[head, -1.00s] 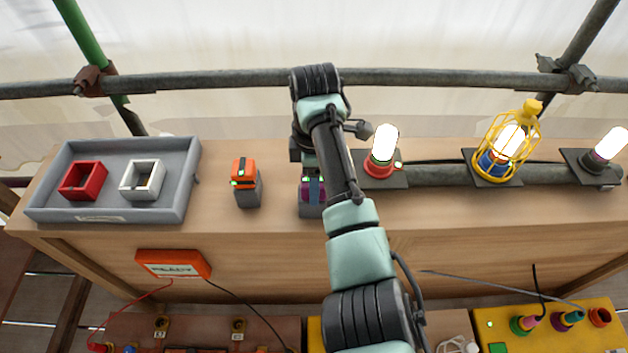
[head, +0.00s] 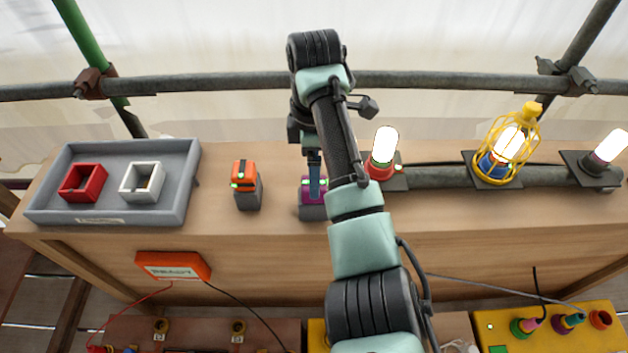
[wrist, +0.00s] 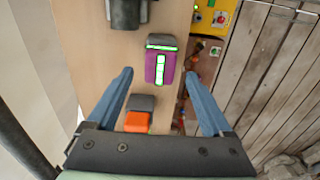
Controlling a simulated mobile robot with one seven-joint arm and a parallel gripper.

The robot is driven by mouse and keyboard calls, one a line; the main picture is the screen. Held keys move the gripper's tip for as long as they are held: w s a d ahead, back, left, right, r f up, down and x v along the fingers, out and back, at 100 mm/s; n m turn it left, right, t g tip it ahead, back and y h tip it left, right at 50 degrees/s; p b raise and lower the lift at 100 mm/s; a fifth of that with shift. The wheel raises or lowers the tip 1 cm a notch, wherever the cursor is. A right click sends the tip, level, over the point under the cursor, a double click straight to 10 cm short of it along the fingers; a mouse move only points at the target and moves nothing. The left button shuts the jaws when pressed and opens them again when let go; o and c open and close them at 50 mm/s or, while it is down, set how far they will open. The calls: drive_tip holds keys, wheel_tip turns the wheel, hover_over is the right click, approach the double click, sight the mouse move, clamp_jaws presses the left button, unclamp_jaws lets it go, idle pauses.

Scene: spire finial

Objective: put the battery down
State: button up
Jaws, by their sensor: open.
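A purple battery (head: 309,196) sits in a dark grey holder (head: 311,213) on the wooden bench, partly hidden by my arm in the head view. In the wrist view the purple battery (wrist: 160,68) shows a green lit strip and lies beyond my fingertips, between their lines. My gripper (wrist: 158,74) is open, with its two blue fingers apart and nothing between them. In the head view my gripper (head: 315,180) is just above the purple battery. An orange battery (head: 244,175) stands in another grey holder (head: 248,196) to the left.
A grey tray (head: 112,216) at the left holds a red box (head: 83,182) and a white box (head: 142,181). Lit lamps stand at the right, one in a yellow cage (head: 509,150). A grey pipe (head: 440,79) runs behind the bench.

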wheel_tip(320, 180, up, 7)
drive_tip(key=p, duration=0.3)
